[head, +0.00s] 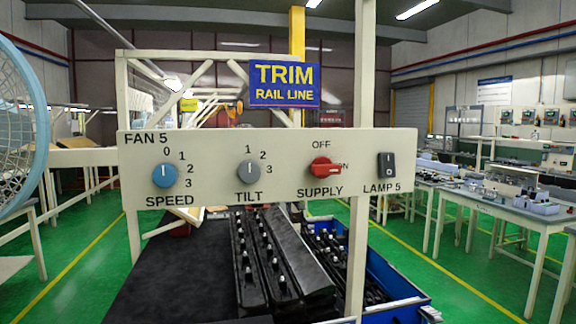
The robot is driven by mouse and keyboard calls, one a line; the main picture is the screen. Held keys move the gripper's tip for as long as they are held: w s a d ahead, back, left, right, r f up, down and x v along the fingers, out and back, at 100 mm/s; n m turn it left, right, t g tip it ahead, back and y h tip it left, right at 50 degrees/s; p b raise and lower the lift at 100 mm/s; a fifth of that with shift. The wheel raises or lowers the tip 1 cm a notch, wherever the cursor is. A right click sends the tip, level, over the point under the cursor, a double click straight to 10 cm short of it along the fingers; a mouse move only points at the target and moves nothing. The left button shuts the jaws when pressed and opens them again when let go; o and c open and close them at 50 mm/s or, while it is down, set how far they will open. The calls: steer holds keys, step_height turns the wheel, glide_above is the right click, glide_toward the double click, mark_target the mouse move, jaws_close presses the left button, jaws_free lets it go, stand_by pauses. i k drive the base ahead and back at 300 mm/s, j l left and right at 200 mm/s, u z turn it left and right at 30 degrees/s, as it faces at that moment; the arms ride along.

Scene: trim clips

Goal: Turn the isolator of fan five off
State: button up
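The cream panel (218,143) labelled FAN 5 stands straight ahead, facing me. Its red rotary knob (323,168) sits above the word SUPPLY. OFF is printed above this knob and ON to its right. The knob's grip lies about level, with its end towards ON and covering part of that word. My gripper is not in view, and nothing touches the knob.
The same panel has a blue SPEED knob (164,175) at 0, a grey TILT knob (248,172) at 1 and a black LAMP 5 rocker (386,165). A pale post (359,255) stands right of the red knob. A fan cage (20,125) is at far left.

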mark_target(322, 167)
steer(key=i+z, duration=0.15)
steer(key=i, duration=0.7)
